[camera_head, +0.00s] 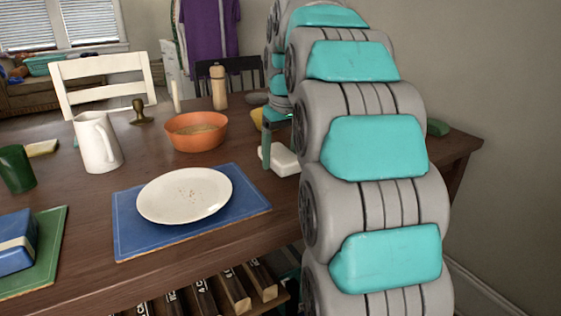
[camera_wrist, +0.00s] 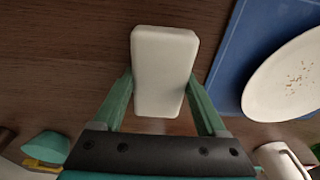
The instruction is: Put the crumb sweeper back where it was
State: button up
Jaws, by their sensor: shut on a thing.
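The crumb sweeper, a white rounded block (camera_wrist: 163,70), is between the two green fingers of my gripper (camera_wrist: 160,88) in the wrist view. The fingers are shut on its sides. In the head view the white block (camera_head: 284,161) shows just right of a green finger of my gripper (camera_head: 266,150), partly hidden by my arm. It is low over the dark wooden table (camera_head: 80,205), right of the blue placemat (camera_head: 128,225); I cannot tell whether it touches the wood. A white plate (camera_head: 185,196) with brown crumbs lies on the placemat.
An orange bowl (camera_head: 196,131), a white pitcher (camera_head: 97,143) and a wooden mill (camera_head: 218,88) stand farther back. A green cup (camera_head: 16,168) and a blue box (camera_head: 14,243) are at the left. Bare wood surrounds the block.

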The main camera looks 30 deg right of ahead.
aim_at(285, 156)
jog(key=shift+f, duration=1.05)
jog(key=shift+f, duration=0.15)
jog(key=o, duration=1.2)
jog(key=shift+o, duration=0.2)
jog(key=r+p, duration=0.1)
jog(key=r, duration=0.3)
jog(key=s+r, duration=0.1)
jog(key=r, duration=0.3)
jog(key=r+p, duration=0.1)
jog(key=r, duration=0.3)
jog(key=shift+s+r+p, duration=0.15)
jog(key=shift+s+p, duration=0.2)
jog(key=shift+s, duration=0.05)
jog(key=shift+s, duration=0.1)
